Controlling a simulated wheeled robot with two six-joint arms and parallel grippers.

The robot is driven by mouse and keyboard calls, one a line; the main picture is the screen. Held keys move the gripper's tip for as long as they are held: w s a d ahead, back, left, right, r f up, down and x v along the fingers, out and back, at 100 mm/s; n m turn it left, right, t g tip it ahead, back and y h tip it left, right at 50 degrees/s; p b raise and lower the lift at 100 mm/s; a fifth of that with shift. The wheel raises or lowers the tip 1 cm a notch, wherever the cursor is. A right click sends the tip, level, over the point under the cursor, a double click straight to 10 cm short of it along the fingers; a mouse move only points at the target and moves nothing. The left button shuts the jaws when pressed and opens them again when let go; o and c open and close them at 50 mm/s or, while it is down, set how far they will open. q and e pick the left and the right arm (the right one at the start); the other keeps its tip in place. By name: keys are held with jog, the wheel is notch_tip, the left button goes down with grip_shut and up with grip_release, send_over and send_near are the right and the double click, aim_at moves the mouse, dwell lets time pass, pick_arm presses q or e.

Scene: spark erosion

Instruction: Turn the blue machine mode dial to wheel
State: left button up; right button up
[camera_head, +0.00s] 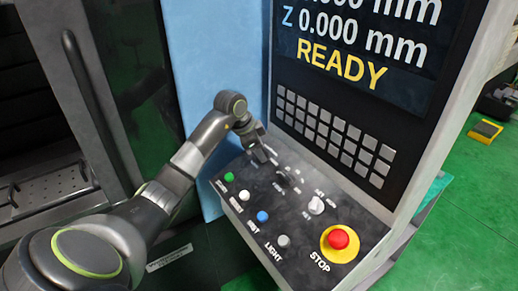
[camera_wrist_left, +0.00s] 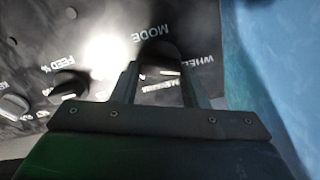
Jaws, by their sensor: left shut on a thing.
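My left gripper (camera_head: 261,154) reaches in from the left and is at the far left corner of the sloped control panel (camera_head: 235,210). It is shut on the mode dial, which the gripper mostly hides in the head view. In the left wrist view, the dark dial (camera_wrist_left: 160,50) shows between the fingers of my left gripper (camera_wrist_left: 160,75), under the word MODE. The word WHEEL is printed to the right of the dial, and another label shows between the fingers. I cannot tell exactly where the dial points. My right gripper is not in view.
Other knobs include a dark one (camera_head: 288,176) and a light one (camera_head: 316,205). Green (camera_head: 229,177), white (camera_head: 244,195), blue (camera_head: 262,216) and grey (camera_head: 284,241) buttons line the front. A red stop button (camera_head: 339,238) is at right. The screen (camera_head: 360,45) reads READY.

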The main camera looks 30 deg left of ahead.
pick_arm(q)
jog(key=shift+r, duration=0.1)
jog(key=o, duration=1)
jog(key=shift+s+a+r+b, duration=0.15)
jog(key=shift+r+b, duration=0.15)
jog(key=shift+r, duration=0.1)
jog(key=b+v, duration=0.5)
jog(key=v, duration=1.1)
jog(key=shift+s+r, duration=0.1)
jog(key=shift+r, duration=0.1)
jog(key=shift+f, duration=0.1)
